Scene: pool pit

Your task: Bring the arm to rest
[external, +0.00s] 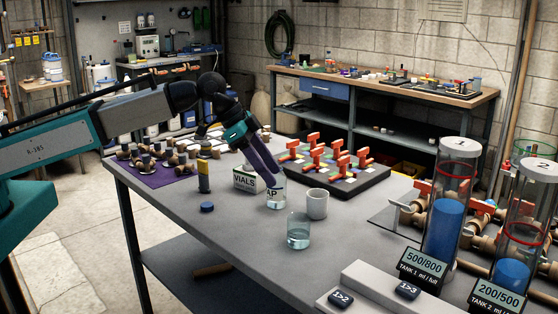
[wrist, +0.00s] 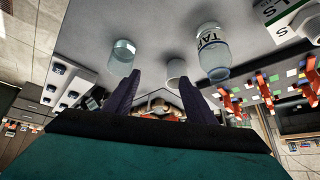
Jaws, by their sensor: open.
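My gripper (external: 268,172) hangs over the grey workbench (external: 245,250), its two purple fingers slanting down toward the jar labelled TAP (external: 275,197). In the wrist view my gripper (wrist: 157,90) shows its fingers spread apart with nothing held between them. The TAP jar (wrist: 213,55) stands beyond the right finger there, the white cup (wrist: 175,70) shows between the fingers, and a glass with some liquid (wrist: 122,57) is by the left finger. In the external view, whether the fingers touch the jar or only overlap it cannot be told.
A white VIALS container (external: 244,179) stands close beside the jar. The white cup (external: 317,205) and glass (external: 298,232) stand to the right. A black board with red valves (external: 345,183) lies behind. Tank 1 (external: 447,215) stands at right. The front left bench is mostly clear.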

